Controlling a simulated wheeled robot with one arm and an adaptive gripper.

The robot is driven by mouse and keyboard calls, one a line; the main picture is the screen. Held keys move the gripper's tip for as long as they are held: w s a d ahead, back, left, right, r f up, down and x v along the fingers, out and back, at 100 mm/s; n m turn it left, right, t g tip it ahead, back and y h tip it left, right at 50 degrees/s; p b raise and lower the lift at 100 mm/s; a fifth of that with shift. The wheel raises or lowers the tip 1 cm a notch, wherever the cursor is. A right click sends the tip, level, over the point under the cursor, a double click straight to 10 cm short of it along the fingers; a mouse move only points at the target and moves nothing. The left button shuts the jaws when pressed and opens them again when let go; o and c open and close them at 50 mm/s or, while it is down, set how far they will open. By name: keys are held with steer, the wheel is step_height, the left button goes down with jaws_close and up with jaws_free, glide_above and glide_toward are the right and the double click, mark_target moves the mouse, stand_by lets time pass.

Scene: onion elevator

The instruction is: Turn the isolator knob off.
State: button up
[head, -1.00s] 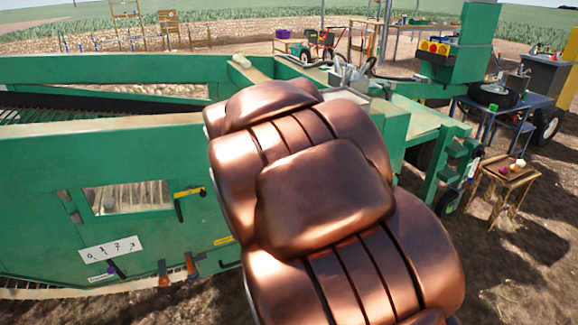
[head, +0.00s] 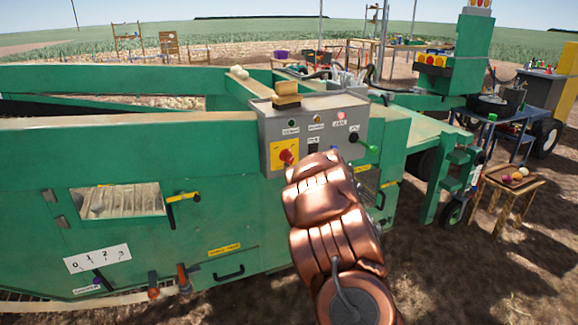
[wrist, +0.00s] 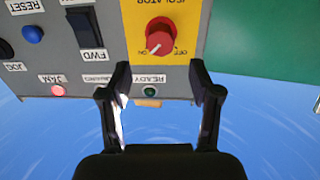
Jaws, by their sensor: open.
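The isolator knob (head: 286,157) is red on a yellow plate (head: 275,169) at the left of a grey control box (head: 266,128). In the head view my arm hides the fingers.
The box also carries a black FWD switch (wrist: 86,27), a blue RESET button (wrist: 33,34) and a lit red JAM lamp (wrist: 58,90). A green-ended lever (head: 370,148) stands at the box's right. Green machine panels surround it.

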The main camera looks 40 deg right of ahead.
mark_target(290, 160)
steer(key=shift+t+y, duration=0.3)
steer(key=shift+f+x, duration=0.15)
steer(key=shift+x, duration=1.5)
steer(key=shift+f+x, duration=0.2)
steer(key=shift+x, duration=1.45)
steer(key=shift+w+d+f, duration=0.1)
steer(key=shift+w+d, duration=0.25)
steer(key=shift+w, duration=0.15)
steer(key=c, duration=1.1)
steer(key=shift+c, duration=0.2)
